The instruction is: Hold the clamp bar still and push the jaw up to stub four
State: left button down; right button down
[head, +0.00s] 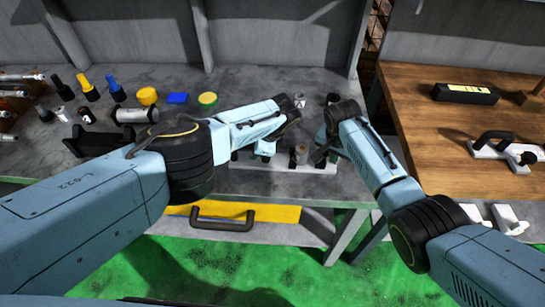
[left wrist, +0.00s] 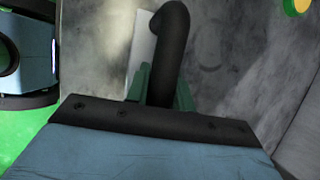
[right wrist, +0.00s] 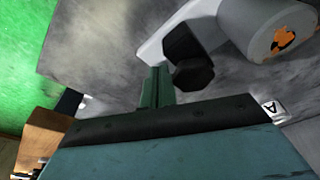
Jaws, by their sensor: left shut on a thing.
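The clamp bar is a pale bar (head: 278,165) lying along the front of the grey bench in the head view, partly hidden by my arms. Its black handle (left wrist: 170,45) rises between the green fingers of my left gripper (left wrist: 160,88), which is shut on it. In the right wrist view, my right gripper (right wrist: 158,86) has its fingers together, with nothing seen between them. They are close beside a black knob (right wrist: 188,58) on a pale arm; I cannot tell whether they touch. A grey cylinder with an orange patch (right wrist: 262,28) stands just beyond. I cannot identify stub four.
A grey cylindrical part (head: 135,115) and several bottles, with yellow, blue and green items, stand on the bench at the left. A wooden table (head: 425,115) at the right holds a black block (head: 465,93) and another black-handled pale bar (head: 505,148).

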jog(key=shift+f, duration=0.2)
jog(key=shift+r, duration=0.15)
jog(key=shift+r, duration=1.6)
pick_arm(q)
jog(key=shift+d, duration=0.15)
pick_arm(e)
jog(key=shift+a, duration=2.6)
jog(key=shift+r, duration=0.1)
pick_arm(q)
jog(key=shift+d, duration=0.1)
pick_arm(e)
jog(key=shift+w+d+r, duration=0.1)
jog(key=shift+r, duration=1.25)
pick_arm(q)
jog(key=shift+a, duration=0.25)
pick_arm(e)
jog(key=shift+d+r, duration=0.3)
jog(key=shift+r, duration=0.7)
jog(key=shift+d+r, duration=0.25)
jog(key=shift+r, duration=0.85)
